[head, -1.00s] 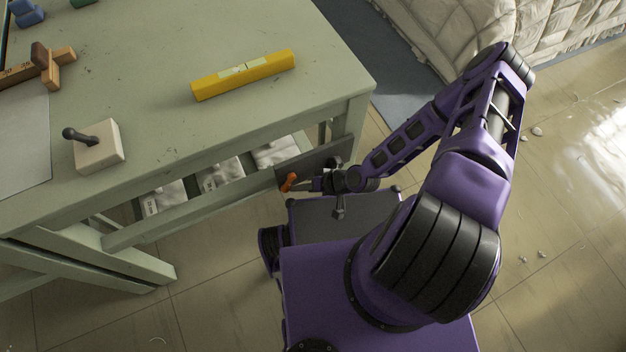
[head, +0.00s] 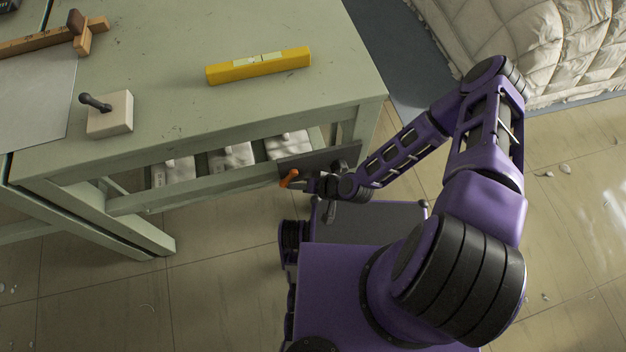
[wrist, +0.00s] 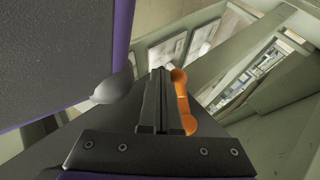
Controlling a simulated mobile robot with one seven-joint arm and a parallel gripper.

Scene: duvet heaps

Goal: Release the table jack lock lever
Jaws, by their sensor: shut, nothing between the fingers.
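The orange lock lever (head: 289,179) sits at the lower left of a dark plate (head: 322,158) on the green table's (head: 180,110) front side, below the tabletop. In the wrist view the orange lever (wrist: 182,104) stands just right of my fingers, with a rounded top end and a rounded lower end. My gripper (head: 308,185) is beside the lever, to its right in the head view. In the wrist view my gripper's (wrist: 160,100) two fingers are together with nothing between them. I cannot tell whether a finger touches the lever.
A yellow spirit level (head: 258,66), a pale block with a dark handle (head: 112,116) and a wooden tool (head: 85,38) lie on the tabletop. White bundles (head: 232,155) fill the shelf below. A quilted duvet (head: 540,45) lies at the upper right.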

